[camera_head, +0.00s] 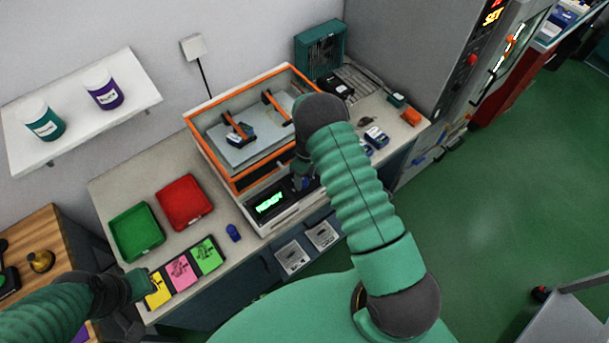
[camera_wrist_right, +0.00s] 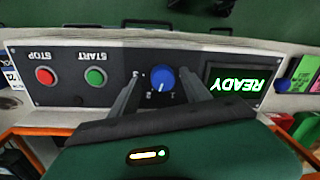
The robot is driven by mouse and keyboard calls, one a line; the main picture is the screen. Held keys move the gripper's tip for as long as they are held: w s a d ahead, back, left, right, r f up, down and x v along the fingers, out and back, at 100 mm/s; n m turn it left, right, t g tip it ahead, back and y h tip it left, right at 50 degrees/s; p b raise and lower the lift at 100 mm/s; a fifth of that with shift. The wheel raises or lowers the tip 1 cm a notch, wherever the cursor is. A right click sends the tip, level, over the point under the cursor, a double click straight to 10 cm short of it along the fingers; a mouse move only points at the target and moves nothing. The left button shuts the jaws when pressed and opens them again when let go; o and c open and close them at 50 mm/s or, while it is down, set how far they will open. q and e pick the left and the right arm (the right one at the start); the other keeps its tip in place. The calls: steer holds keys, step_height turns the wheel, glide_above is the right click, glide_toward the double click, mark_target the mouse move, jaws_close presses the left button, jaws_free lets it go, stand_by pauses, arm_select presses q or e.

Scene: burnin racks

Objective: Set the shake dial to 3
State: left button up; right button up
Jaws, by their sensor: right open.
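The shake dial (camera_wrist_right: 162,79) is a round blue knob on the shaker's black front panel, with a short white mark and small numerals around it. In the wrist view the panel is upside down, and the mark points toward the picture's bottom. My right gripper (camera_wrist_right: 160,92) is open, with one finger on each side of the dial; I cannot tell if they touch it. In the head view my right gripper (camera_head: 303,183) is at the panel and mostly hides the dial. My left gripper (camera_head: 138,284) is beside the yellow note; its jaws are unclear.
The green START button (camera_wrist_right: 95,77) and red STOP button (camera_wrist_right: 46,77) share the panel with the lit READY display (camera_wrist_right: 236,84). The orange-rimmed shaker tray (camera_head: 216,165) is above. Red bin (camera_head: 185,203), green bin (camera_head: 136,232) and a blue object (camera_head: 233,233) stand left.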

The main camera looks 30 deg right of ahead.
steer(key=shift+f, duration=0.2)
steer(key=shift+s+a, duration=0.15)
steer(key=shift+c, duration=0.2)
jaws_close()
